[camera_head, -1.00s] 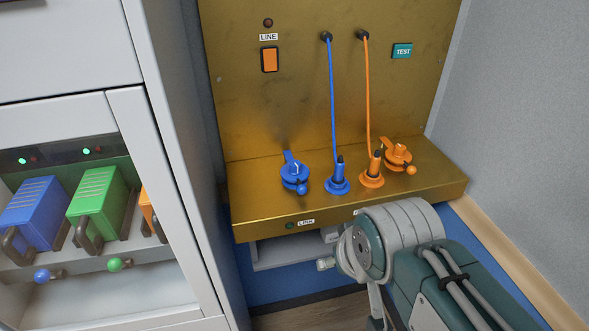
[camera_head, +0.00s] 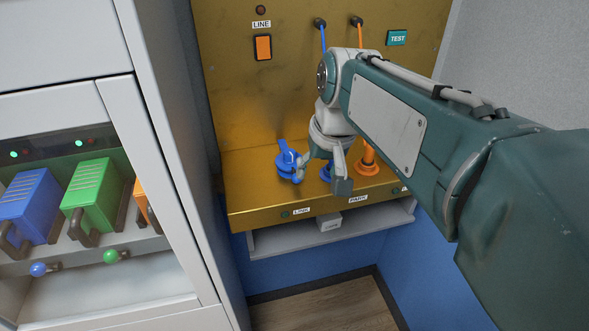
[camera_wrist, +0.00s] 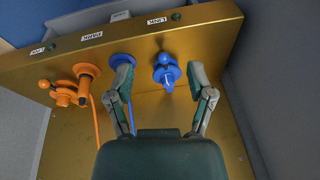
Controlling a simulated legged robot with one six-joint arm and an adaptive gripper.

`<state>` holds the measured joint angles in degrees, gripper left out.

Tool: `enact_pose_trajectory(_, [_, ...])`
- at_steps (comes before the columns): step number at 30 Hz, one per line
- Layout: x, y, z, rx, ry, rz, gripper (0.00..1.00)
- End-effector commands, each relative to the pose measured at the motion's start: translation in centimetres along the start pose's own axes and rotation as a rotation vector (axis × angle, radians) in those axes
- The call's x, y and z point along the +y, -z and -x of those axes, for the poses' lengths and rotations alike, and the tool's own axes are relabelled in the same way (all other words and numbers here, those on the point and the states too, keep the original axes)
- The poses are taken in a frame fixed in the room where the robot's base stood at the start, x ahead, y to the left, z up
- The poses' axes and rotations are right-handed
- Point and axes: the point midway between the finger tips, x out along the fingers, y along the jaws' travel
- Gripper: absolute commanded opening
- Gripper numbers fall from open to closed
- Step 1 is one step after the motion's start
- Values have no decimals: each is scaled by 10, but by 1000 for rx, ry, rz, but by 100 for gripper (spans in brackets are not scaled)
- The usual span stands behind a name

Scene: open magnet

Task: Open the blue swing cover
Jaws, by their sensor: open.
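The blue swing cover (camera_head: 285,163) is a round blue piece with a raised tab and a ball knob, on the brass ledge left of the blue plug (camera_head: 325,173). In the wrist view the cover (camera_wrist: 166,73) appears between my fingertips, nearer the right one. My gripper (camera_head: 320,178) is open and empty above the ledge; one finger overlaps the cover's right edge in the head view. I cannot tell whether it touches. The gripper also shows in the wrist view (camera_wrist: 160,78), its left finger partly in front of the blue plug.
An orange plug (camera_head: 368,160) stands to the right; an orange swing cover (camera_wrist: 65,93) is beside it in the wrist view. Blue and orange cables run up the brass panel (camera_head: 240,100). A cabinet with blue and green handled blocks (camera_head: 95,195) stands left. A shelf is below the ledge.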

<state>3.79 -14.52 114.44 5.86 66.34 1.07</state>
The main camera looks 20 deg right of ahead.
Motion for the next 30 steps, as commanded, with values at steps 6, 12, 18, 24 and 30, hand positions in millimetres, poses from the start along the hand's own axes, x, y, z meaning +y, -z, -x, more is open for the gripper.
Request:
enact_pose_trajectory(6, [0,44,-9,-80,24,-39,69])
enact_pose_trajectory(12, [3,80,-23,-151,48,-73,69])
enact_pose_trajectory(18, [6,108,-37,-207,69,-97,69])
enact_pose_trajectory(24, [7,115,-43,-224,77,-104,69])
enact_pose_trajectory(30, [4,109,-66,-228,77,-103,69])
